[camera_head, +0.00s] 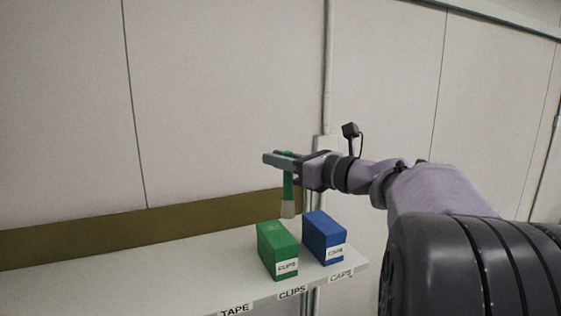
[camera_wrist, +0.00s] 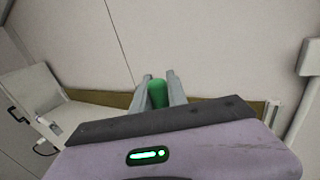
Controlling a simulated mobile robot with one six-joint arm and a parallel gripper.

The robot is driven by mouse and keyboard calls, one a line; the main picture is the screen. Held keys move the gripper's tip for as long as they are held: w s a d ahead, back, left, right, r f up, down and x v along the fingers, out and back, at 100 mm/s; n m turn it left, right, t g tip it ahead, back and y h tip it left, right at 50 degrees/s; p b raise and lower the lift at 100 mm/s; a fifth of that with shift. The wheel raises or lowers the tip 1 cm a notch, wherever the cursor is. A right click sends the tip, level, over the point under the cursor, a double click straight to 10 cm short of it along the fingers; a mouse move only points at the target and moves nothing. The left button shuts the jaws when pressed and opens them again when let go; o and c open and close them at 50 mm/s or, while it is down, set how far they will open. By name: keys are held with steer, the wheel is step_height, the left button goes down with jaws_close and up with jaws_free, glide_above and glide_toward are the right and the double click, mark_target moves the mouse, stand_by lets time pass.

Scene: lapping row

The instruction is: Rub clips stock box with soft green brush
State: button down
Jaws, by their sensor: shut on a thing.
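The clips stock box (camera_head: 277,250) is a green box with a white CLIPS label, standing on the white shelf. A pale patch shows on its top face. The soft green brush (camera_head: 288,190) hangs upright, its pale bristles pointing down, above the back right of the clips box and apart from it in the picture. My gripper (camera_head: 285,160) is shut on the brush's green handle. In the wrist view the handle's end (camera_wrist: 157,94) shows between the two grey fingers (camera_wrist: 158,90). The boxes are hidden in the wrist view.
A blue box (camera_head: 324,238) labelled CAPS stands close to the right of the clips box. The white shelf (camera_head: 150,280) carries TAPE, CLIPS and CAPS labels on its front edge. Its left part is bare. A brown strip (camera_head: 130,232) and pale wall panels stand behind.

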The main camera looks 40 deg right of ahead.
step_height(320, 180, up, 3)
steer(key=shift+p, duration=1)
steer(key=shift+s, duration=0.1)
